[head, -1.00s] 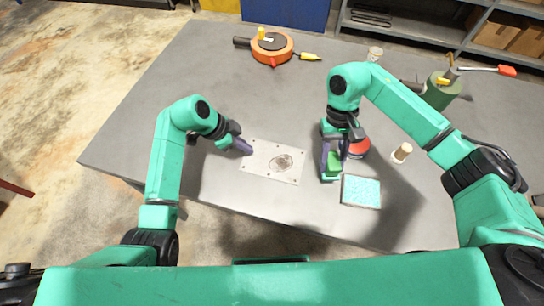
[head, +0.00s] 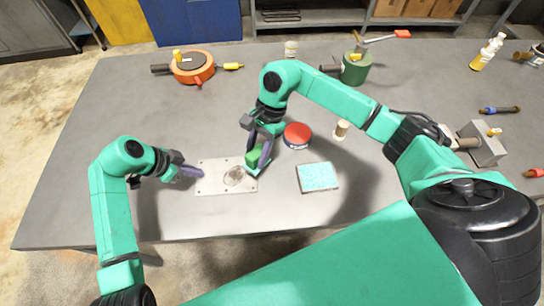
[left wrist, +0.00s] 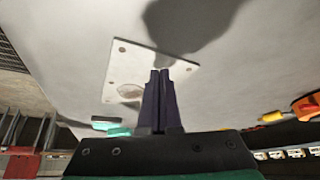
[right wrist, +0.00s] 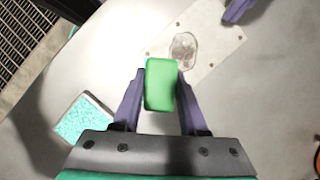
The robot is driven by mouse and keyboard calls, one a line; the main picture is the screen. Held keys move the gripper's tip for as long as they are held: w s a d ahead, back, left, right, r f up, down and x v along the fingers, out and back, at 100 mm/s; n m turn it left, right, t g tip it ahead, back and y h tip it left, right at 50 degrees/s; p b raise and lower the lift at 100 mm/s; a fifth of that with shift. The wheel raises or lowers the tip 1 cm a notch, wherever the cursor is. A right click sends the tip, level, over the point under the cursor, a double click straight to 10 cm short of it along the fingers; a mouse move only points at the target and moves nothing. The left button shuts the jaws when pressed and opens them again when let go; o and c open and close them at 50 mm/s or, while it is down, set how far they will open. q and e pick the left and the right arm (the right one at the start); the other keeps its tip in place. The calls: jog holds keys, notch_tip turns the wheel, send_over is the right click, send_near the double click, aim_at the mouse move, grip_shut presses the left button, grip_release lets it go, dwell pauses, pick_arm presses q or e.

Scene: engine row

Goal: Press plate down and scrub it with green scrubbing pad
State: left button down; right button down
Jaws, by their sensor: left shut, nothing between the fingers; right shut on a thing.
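The flat pale metal plate (head: 210,186) lies on the grey table, with a dark smudge (head: 235,176) on its right half. My left gripper (head: 198,173) is shut and empty, its tips at the plate's left end; I cannot tell if they touch it. The left wrist view shows its closed fingers (left wrist: 160,74) over the plate (left wrist: 118,62). My right gripper (head: 259,158) is shut on the green scrubbing pad (head: 253,157) at the plate's right end. In the right wrist view the pad (right wrist: 160,84) sits between the fingers, close to the smudge (right wrist: 183,50); contact is unclear.
A tray with a turquoise speckled surface (head: 318,177) lies right of the plate. A red round tin (head: 297,135) and a small wooden-topped piece (head: 341,130) stand behind it. An orange round device (head: 192,67) and a green canister (head: 356,69) stand farther back. The table left of the plate is clear.

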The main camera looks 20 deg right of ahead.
jog(key=a+m+t, duration=0.1)
jog(key=m, duration=0.1)
jog(key=w+a+r+m+t, duration=0.1)
jog(key=m, duration=0.1)
jog(key=shift+w+r+m, duration=0.1)
jog(key=shift+r+m, duration=0.05)
jog(key=shift+m, duration=0.15)
jog(key=shift+f, duration=2.75)
pick_arm(q)
jog(key=shift+f, duration=0.55)
jog(key=shift+s+f, duration=0.1)
jog(key=shift+s+f, duration=0.1)
pick_arm(e)
jog(key=shift+f, duration=0.75)
